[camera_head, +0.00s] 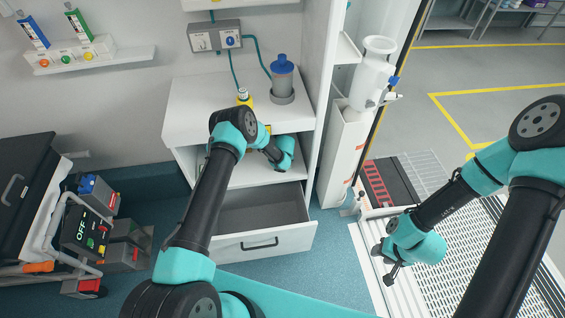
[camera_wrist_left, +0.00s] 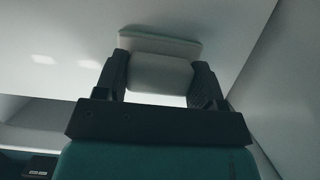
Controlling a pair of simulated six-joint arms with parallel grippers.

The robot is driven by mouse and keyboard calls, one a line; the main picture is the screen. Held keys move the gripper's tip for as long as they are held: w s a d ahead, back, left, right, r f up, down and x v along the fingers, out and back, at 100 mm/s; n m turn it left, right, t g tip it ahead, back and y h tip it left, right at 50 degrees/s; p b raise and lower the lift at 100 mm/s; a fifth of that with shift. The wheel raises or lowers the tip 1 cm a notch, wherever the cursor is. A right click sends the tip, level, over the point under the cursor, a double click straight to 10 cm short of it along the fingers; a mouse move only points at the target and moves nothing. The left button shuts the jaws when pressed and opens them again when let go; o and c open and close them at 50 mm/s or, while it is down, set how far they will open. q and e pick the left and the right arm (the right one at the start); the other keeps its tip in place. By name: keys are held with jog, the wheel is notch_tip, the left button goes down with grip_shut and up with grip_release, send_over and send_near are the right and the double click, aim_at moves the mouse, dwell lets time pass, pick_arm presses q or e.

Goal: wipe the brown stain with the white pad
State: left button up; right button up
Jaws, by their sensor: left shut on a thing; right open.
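The white pad (camera_wrist_left: 160,45) shows in the left wrist view as a pale block with a wider flat plate at its far end. My left gripper (camera_wrist_left: 163,70) is shut on the block, one dark finger on each side. A pale surface lies behind the pad; I cannot tell whether they touch. In the head view my left arm reaches into the open shelf of the white cabinet (camera_head: 187,110), and its gripper and the pad are hidden there. The brown stain shows in neither view. My right gripper (camera_head: 391,274) is open and empty at the right, above the ramp.
A drawer (camera_head: 262,243) stands open below the shelf. A blue-lidded bottle (camera_head: 282,75) and a small yellow item (camera_head: 244,97) stand on the cabinet top. A white dispenser (camera_head: 372,75) is to the right. A cart with a battery box (camera_head: 88,225) stands at the left.

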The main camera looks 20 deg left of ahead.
pick_arm(q)
jog(key=shift+s+f, duration=0.15)
jog(key=shift+f, duration=0.05)
dwell(0.4)
jog(key=shift+s+d+r, duration=0.1)
jog(key=shift+s+d, duration=0.35)
jog(key=shift+s, duration=0.4)
jog(key=shift+s+d+r, duration=0.1)
jog(key=shift+s+d, duration=0.3)
jog(key=shift+s, duration=0.45)
